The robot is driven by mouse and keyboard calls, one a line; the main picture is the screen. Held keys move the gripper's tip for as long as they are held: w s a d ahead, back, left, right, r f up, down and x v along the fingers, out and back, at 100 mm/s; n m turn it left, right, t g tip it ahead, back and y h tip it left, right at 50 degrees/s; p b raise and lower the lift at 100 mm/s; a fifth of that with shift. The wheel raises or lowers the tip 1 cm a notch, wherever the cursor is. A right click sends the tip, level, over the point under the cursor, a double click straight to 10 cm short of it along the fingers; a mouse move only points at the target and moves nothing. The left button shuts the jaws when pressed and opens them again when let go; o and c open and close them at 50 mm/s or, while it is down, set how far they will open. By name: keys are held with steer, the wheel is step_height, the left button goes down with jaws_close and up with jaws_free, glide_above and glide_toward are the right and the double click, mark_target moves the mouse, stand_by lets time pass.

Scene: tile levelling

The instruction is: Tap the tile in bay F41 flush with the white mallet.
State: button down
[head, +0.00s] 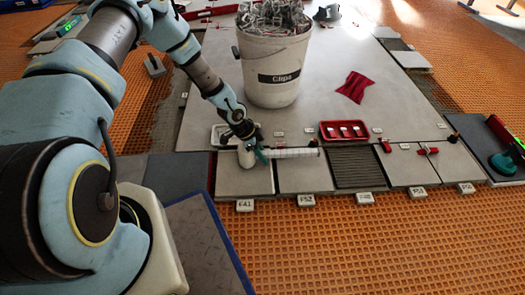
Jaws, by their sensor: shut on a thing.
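The F41 label (244,205) stands at the front edge of the leftmost light grey tile (243,183) in the front row. The white mallet lies roughly level over the back part of this tile, with its white head (246,156) to the left and its pale handle (296,152) reaching right over the neighbouring tile. My gripper (260,154) comes down from behind and is shut on the mallet near the head end of the handle. Its fingertips are small and partly hidden. I cannot tell whether the head touches the tile, or how high the tile sits.
A white bucket marked Clips (272,65) stands behind. A red tray (344,139) with white pieces and a white tray (219,139) lie behind the row. One bay (357,170) shows bare ridged bedding. A green suction cup (503,164) is far right. Orange matting (400,250) in front is clear.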

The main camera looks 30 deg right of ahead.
steer(key=shift+r+p, duration=2.5)
steer(key=shift+r, duration=0.2)
steer(key=shift+f, duration=0.1)
steer(key=shift+w, duration=0.1)
